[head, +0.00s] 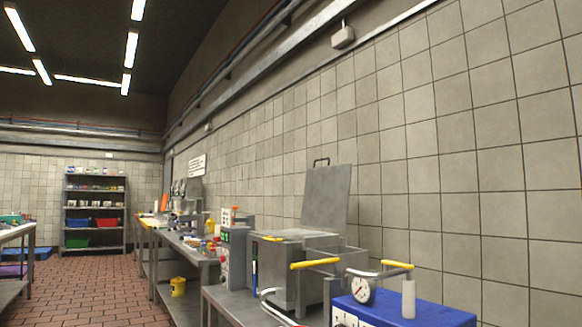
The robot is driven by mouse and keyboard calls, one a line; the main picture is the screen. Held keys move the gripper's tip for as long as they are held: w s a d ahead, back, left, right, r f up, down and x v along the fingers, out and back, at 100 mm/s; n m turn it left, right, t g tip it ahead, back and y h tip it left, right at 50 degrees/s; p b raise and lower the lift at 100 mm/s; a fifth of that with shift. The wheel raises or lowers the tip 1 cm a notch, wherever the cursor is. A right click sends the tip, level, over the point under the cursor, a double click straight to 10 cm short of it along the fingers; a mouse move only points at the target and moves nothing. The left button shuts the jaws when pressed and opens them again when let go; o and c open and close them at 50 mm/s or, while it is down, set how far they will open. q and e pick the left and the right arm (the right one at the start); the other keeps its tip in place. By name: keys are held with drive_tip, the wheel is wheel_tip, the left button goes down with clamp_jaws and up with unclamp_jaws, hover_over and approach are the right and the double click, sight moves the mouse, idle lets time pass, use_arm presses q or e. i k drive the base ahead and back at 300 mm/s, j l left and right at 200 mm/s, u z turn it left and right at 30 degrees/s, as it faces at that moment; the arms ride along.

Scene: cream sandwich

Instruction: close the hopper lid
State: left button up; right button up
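The hopper lid (327,198) is a flat grey metal plate with a dark handle on its top edge. It stands open, nearly upright and tilted slightly back, at the rear of a grey metal machine (290,262) in the lower right of the head view. Whether the top under it is open is hard to tell from this low angle. Neither of my grippers shows in the head view.
A blue box (425,318) with a round gauge (361,290) stands in front of the machine. A cluttered metal counter (187,240) runs along the wall.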

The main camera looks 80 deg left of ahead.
sight(326, 195)
drive_tip(key=u, duration=2.25)
drive_tip(key=i+j, duration=0.25)
drive_tip(key=i, duration=0.15)
drive_tip(key=i+j, duration=0.25)
drive_tip(key=i, duration=0.15)
